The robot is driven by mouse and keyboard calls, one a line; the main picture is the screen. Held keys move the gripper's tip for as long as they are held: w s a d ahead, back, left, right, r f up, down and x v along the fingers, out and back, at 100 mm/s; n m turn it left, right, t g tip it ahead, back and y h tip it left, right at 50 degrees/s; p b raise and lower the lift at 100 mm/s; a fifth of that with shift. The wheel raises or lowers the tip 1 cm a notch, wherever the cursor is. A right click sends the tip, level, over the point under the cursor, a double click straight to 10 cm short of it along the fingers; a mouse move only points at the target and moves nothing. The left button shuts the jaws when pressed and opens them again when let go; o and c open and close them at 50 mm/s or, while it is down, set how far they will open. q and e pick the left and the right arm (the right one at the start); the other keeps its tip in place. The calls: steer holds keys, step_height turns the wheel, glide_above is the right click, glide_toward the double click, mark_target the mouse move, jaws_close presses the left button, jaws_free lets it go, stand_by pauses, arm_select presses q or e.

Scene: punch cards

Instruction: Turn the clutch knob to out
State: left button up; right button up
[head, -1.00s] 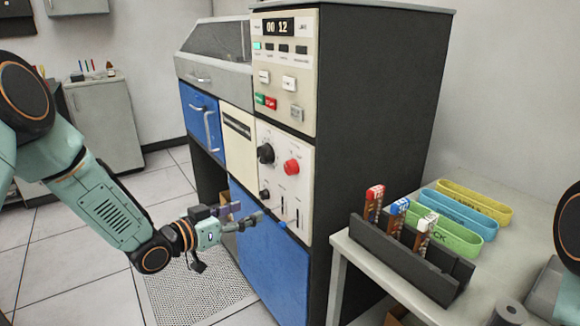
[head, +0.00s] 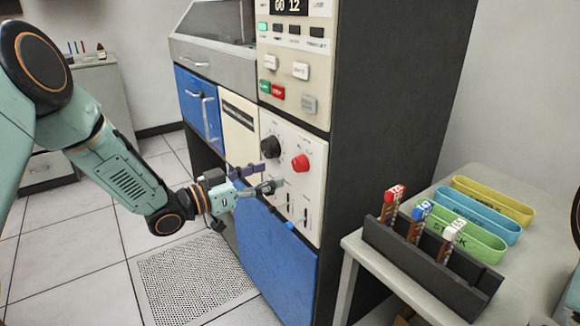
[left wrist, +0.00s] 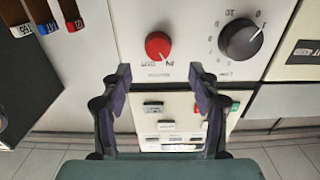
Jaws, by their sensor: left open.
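The clutch knob seems to be the red knob (head: 300,162) on the cream panel of the machine. In the left wrist view the red knob (left wrist: 158,45) shows upside down, with small labels beside it. I cannot tell which label it points to. My left gripper (head: 258,178) is open and empty, in front of the panel, below and left of the red knob and apart from it. In the left wrist view its two fingers (left wrist: 160,75) stand wide apart, with the red knob between and beyond their tips. My right gripper is not in view.
A larger black dial (head: 270,147) sits left of the red knob, with slider slots (head: 305,212) below. Buttons (head: 285,68) and a display are above. A side table (head: 375,245) at right bears a dark card rack (head: 425,265) and coloured trays (head: 470,235).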

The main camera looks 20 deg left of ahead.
mark_target(296, 167)
arm_select(q)
steer(key=x, duration=0.2)
steer(key=b+x, duration=0.1)
steer(key=x, duration=0.1)
steer(key=shift+d+f, duration=0.25)
steer(key=shift+d, duration=0.2)
steer(key=shift+w+d+r, duration=0.1)
steer(key=shift+w+d, duration=0.15)
steer(key=shift+w, duration=0.4)
steer(key=shift+w+d+r, duration=0.1)
steer(key=shift+w+d, duration=0.2)
steer(key=shift+d, duration=0.15)
steer(key=shift+w, duration=0.2)
steer(key=shift+s+a, duration=0.1)
steer(key=shift+a, duration=0.05)
steer(key=shift+c, duration=0.7)
steer(key=c, duration=1)
